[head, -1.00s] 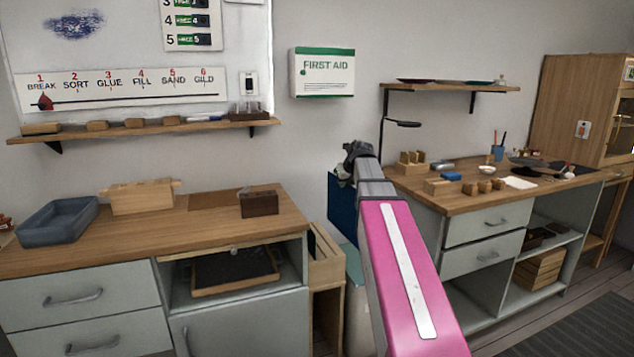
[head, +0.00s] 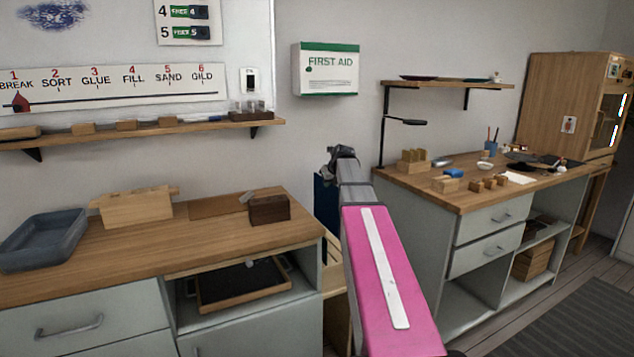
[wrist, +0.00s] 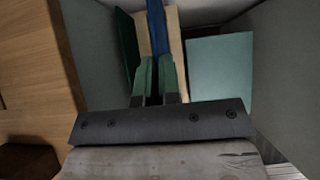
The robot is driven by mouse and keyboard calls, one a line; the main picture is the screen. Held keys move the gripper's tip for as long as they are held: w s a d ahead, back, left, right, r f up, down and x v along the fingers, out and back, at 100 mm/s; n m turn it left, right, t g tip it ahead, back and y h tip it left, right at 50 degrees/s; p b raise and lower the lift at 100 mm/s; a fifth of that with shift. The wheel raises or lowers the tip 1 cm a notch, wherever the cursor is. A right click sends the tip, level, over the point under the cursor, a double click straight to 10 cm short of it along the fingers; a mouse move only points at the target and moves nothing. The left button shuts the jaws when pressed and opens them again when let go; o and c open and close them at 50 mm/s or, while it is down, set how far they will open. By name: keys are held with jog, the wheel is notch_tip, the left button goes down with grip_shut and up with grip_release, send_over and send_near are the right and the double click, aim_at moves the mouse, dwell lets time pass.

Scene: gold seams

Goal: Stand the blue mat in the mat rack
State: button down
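The blue mat (head: 325,200) hangs upright in the gap between the two benches, partly hidden by my arm. In the wrist view the blue mat (wrist: 156,28) runs between my gripper's green fingers (wrist: 155,68), which are shut on it. The light wood mat rack (head: 333,308) stands beside the left bench's end, mostly hidden behind my arm. In the wrist view a pale wood part of the rack (wrist: 176,42) shows beside and below the blue mat. I cannot tell whether the mat's lower edge is inside a slot.
A dark green upright sheet (wrist: 127,40) stands left of the blue mat. A pale teal surface (wrist: 220,75) lies right of it. The left bench top (head: 150,238) and the right bench's grey side (head: 412,235) bound the gap.

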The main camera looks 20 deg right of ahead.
aim_at(328, 216)
jog(key=shift+f, duration=1.8)
jog(key=shift+s+f, duration=0.1)
jog(key=shift+f, duration=5.85)
jog(key=c, duration=1.2)
grip_release()
jog(key=shift+c, duration=0.2)
